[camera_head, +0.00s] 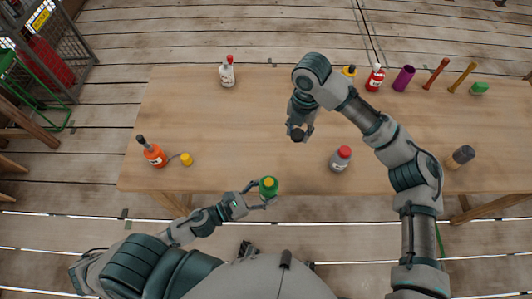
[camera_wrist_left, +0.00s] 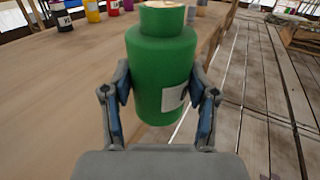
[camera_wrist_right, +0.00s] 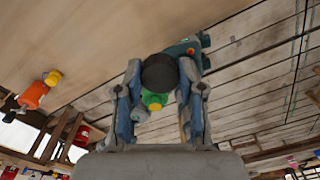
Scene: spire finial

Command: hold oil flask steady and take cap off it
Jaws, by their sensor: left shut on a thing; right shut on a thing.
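The green oil flask (camera_head: 268,188) is upright in my left gripper (camera_head: 256,195), just off the table's front edge. In the left wrist view the flask (camera_wrist_left: 162,75) sits between both fingers, its neck bare of a dark cap and pale yellowish on top. My right gripper (camera_head: 300,130) is shut on a dark round cap (camera_head: 298,135), up and to the right of the flask and apart from it. In the right wrist view the cap (camera_wrist_right: 159,72) is between the fingertips, with the flask's green and yellow top (camera_wrist_right: 155,102) beyond.
On the wooden table (camera_head: 225,125) stand an orange bottle (camera_head: 154,155) beside a yellow piece (camera_head: 186,159), a white bottle (camera_head: 227,72), a grey red-capped bottle (camera_head: 340,160) and a dark-topped one (camera_head: 461,156). Several items line the back right. The table's left middle is clear.

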